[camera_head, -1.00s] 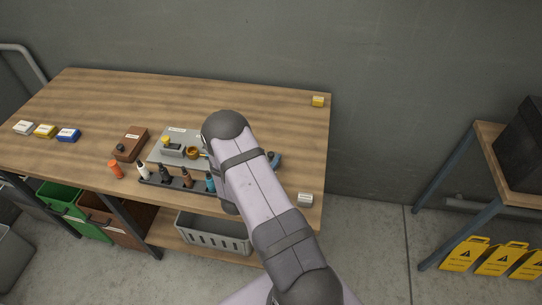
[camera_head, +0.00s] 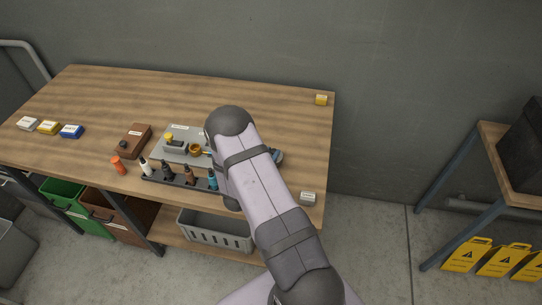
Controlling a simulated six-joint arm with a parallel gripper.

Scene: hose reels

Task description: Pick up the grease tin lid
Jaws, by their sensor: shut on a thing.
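A small round orange-brown object (camera_head: 195,150), which may be the grease tin, sits on a light grey board (camera_head: 175,158) in the middle of the table. I cannot make out a separate lid. My arm (camera_head: 262,187) reaches up from the bottom of the picture over the table, and its dark rounded joint is just right of the board. The arm covers the board's right part. My gripper is hidden behind the arm, so its fingers and anything in them do not show.
A grey block with a yellow knob (camera_head: 174,145) is on the board. A brown box (camera_head: 134,141) stands left of it. A dark rack with several bottles (camera_head: 180,180) lines the front edge. A blue-grey thing (camera_head: 277,157) shows right of my arm.

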